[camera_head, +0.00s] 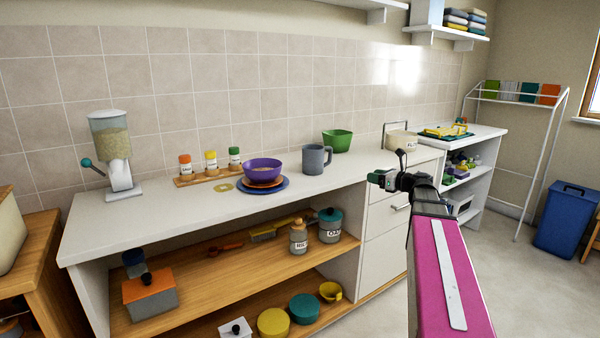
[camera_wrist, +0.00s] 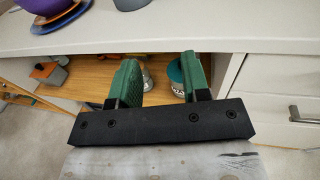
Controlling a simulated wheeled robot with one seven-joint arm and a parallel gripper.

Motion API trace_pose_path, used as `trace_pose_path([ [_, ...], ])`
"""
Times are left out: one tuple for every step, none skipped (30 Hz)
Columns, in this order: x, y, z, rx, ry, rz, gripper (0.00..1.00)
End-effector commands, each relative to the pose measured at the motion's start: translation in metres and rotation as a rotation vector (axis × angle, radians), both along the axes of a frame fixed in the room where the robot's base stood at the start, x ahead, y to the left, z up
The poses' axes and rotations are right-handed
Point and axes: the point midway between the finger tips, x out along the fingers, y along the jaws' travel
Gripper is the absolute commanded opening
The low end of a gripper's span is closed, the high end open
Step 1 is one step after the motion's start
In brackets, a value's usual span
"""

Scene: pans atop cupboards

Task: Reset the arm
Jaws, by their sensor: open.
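My gripper (camera_wrist: 160,82) is open in the wrist view, its two green fingers apart with nothing between them. It faces the front edge of the white counter (camera_wrist: 250,22) and the wooden shelf (camera_wrist: 90,78) below it. In the head view my gripper (camera_head: 377,179) is at the end of my pink arm, in front of the drawers, right of the grey mug. A jar with a teal lid (camera_wrist: 178,72) shows behind the right finger in the wrist view. My gripper appears to touch nothing.
The counter (camera_head: 130,225) bears a purple bowl (camera_head: 262,168) on stacked plates, a grey mug (camera_head: 316,160), a green bowl (camera_head: 337,140), spice jars and a dispenser (camera_head: 113,150). White drawers (camera_head: 382,245) stand behind my arm. Floor is free before a blue bin (camera_head: 567,220).

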Motion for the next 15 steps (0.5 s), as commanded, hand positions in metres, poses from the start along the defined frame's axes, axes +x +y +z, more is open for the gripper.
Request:
trace_pose_path([
  [-0.003, 0.005, -0.008, -0.034, -0.004, 0.01, 0.43],
  [-0.005, 0.008, -0.013, -0.06, -0.009, 0.016, 0.43],
  [-0.006, 0.012, -0.019, -0.094, -0.015, 0.026, 0.43],
  [-0.008, 0.016, -0.025, -0.123, -0.02, 0.035, 0.43],
  [-0.01, 0.02, -0.032, -0.153, -0.025, 0.043, 0.43],
  [-0.013, 0.025, -0.041, -0.197, -0.033, 0.058, 0.43],
  [-0.016, 0.028, -0.048, -0.233, -0.04, 0.07, 0.43],
  [-0.018, 0.032, -0.056, -0.269, -0.047, 0.083, 0.43],
  [-0.022, 0.038, -0.066, -0.322, -0.058, 0.103, 0.43],
  [-0.025, 0.042, -0.074, -0.366, -0.067, 0.122, 0.43],
  [-0.029, 0.047, -0.084, -0.411, -0.076, 0.143, 0.43],
  [-0.035, 0.053, -0.097, -0.475, -0.09, 0.173, 0.43],
  [-0.04, 0.058, -0.107, -0.528, -0.102, 0.201, 0.43],
  [-0.046, 0.064, -0.119, -0.585, -0.116, 0.233, 0.43],
  [-0.055, 0.071, -0.136, -0.668, -0.137, 0.284, 0.43],
])
